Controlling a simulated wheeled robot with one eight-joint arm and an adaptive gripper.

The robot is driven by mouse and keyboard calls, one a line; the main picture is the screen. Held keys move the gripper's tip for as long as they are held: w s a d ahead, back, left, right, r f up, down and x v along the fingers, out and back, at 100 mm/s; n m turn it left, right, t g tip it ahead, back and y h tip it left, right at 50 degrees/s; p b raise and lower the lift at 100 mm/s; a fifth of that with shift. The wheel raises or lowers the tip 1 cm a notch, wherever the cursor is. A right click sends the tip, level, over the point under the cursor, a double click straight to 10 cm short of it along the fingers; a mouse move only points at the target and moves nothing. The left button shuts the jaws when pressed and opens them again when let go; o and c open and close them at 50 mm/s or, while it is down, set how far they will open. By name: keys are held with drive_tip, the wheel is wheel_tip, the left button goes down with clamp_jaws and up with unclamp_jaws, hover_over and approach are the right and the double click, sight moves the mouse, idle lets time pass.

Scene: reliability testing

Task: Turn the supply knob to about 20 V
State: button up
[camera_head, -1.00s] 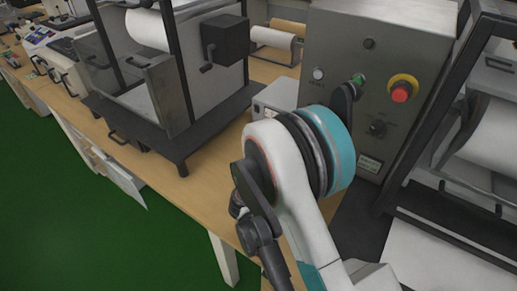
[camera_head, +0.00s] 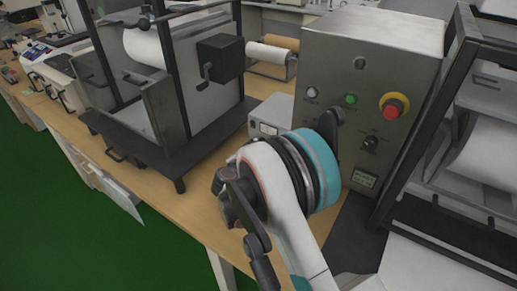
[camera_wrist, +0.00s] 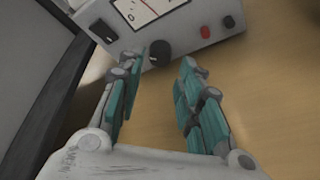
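The supply is a small pale box (camera_wrist: 185,20) at the top of the wrist view, tilted in the picture. Its front bears a dial meter (camera_wrist: 140,8), a round black knob (camera_wrist: 160,53), a red terminal (camera_wrist: 205,32) and a black terminal (camera_wrist: 229,22). My gripper (camera_wrist: 158,68) is open and empty, its teal fingers apart. The knob shows just beyond the gap between the fingertips; I cannot tell whether either finger touches it. The meter is cut off by the frame's edge and its needle is not readable. In the head view, the supply (camera_head: 270,118) is partly hidden behind my arm.
A grey control cabinet (camera_head: 385,60) with a red stop button (camera_head: 392,107) stands right of the supply. A dark-framed machine (camera_head: 190,105) stands left of it. Bare wooden bench (camera_wrist: 275,95) lies right of my gripper in the wrist view.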

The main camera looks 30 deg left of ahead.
drive_tip(key=shift+b+x, duration=0.55)
drive_tip(key=shift+x, duration=1.75)
drive_tip(key=c, duration=0.8)
